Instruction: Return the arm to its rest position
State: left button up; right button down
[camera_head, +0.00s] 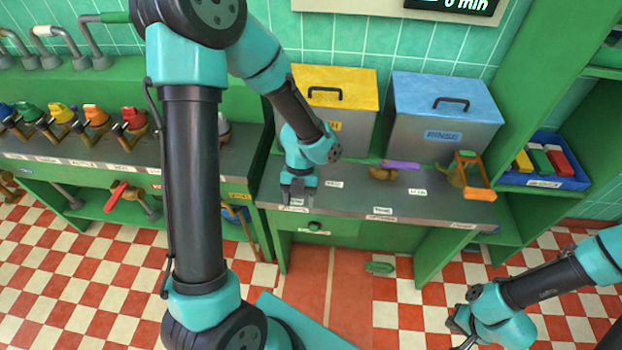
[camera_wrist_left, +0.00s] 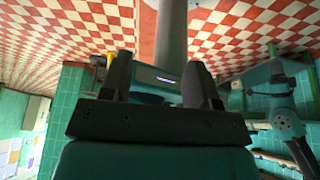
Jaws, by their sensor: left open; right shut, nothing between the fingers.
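My left arm comes in from the left and reaches over the grey counter (camera_head: 345,200). My left gripper (camera_head: 298,196) is at the counter's left front part, pointing down. The left wrist view shows its two dark fingers (camera_wrist_left: 160,80) apart with nothing held between them. My right gripper (camera_head: 459,326) is low at the lower right, over the tiled floor and away from the counter. It is shut and empty; its fingertips are small in the head view.
Yellow-lidded (camera_head: 345,80) and blue-lidded (camera_head: 448,98) bins stand at the counter's back. A copper piece with an orange handle (camera_head: 474,185) stands at its right end. A purple-handled item (camera_head: 401,165) lies mid-counter. A green object (camera_head: 380,268) lies on the floor. Green shelving (camera_head: 540,60) rises right.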

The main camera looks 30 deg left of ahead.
pick_arm(q)
jog(key=s+d+f+n+t+h, duration=0.1)
jog(key=d+f+n+t, duration=0.1)
jog(key=f+n, duration=0.7)
jog(key=s+d+f+n+t+h, duration=0.1)
jog(key=d+f+n, duration=0.3)
jog(key=n, duration=2)
notch_tip(320, 180, down, 6)
jog(key=shift+s+r+t, duration=0.25)
jog(key=shift+s+t, duration=0.05)
jog(key=shift+t, duration=0.6)
